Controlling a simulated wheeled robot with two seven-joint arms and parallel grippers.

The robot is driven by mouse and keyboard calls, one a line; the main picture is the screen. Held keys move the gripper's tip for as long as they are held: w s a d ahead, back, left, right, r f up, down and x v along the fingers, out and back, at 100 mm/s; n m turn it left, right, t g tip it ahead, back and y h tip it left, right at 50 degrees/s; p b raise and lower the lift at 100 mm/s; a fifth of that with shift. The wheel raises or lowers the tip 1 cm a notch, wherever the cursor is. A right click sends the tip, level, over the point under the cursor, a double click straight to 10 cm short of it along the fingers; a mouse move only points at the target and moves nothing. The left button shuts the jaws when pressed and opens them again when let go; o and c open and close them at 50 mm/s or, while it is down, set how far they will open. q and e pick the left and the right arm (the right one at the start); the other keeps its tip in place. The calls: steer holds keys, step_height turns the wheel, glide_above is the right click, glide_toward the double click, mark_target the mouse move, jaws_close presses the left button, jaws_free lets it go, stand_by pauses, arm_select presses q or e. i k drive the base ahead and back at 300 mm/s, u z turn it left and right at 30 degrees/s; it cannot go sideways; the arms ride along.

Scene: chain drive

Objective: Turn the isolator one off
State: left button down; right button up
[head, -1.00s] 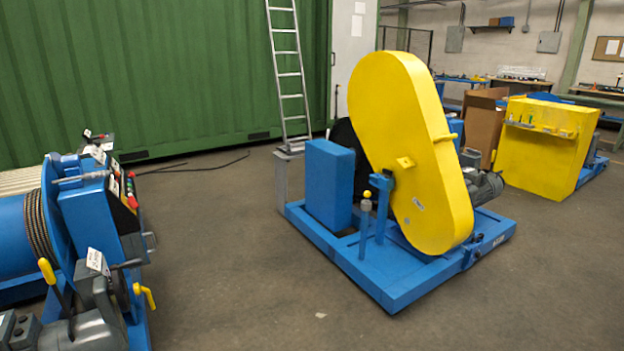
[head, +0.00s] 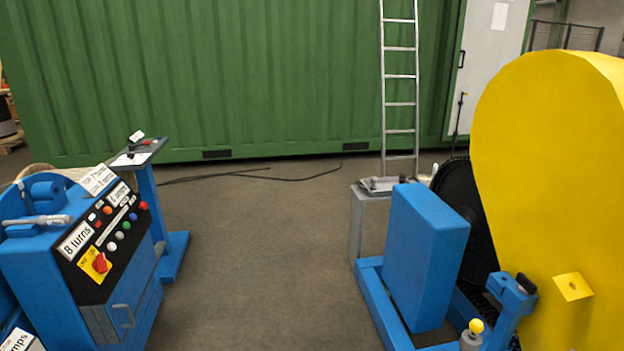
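A red rotary switch on a yellow plate (head: 96,263) sits at the lower left of a black control panel (head: 128,262) on a blue machine; it looks like an isolator. Whether it is isolator one, and its on or off position, is too small to tell. Above it are several coloured buttons and a label reading "8 turns" (head: 76,241). Neither of my grippers shows in the head view.
A large yellow chain guard (head: 550,170) on a blue frame (head: 378,310) fills the right side. A blue pedestal (head: 150,205) stands behind the panel. A ladder (head: 401,100) leans by the green container (head: 250,80). The floor between the machines is clear.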

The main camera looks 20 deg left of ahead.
mark_target(99, 264)
steer(key=u, duration=1)
steer(key=i, duration=1.05)
steer(key=u, duration=1.25)
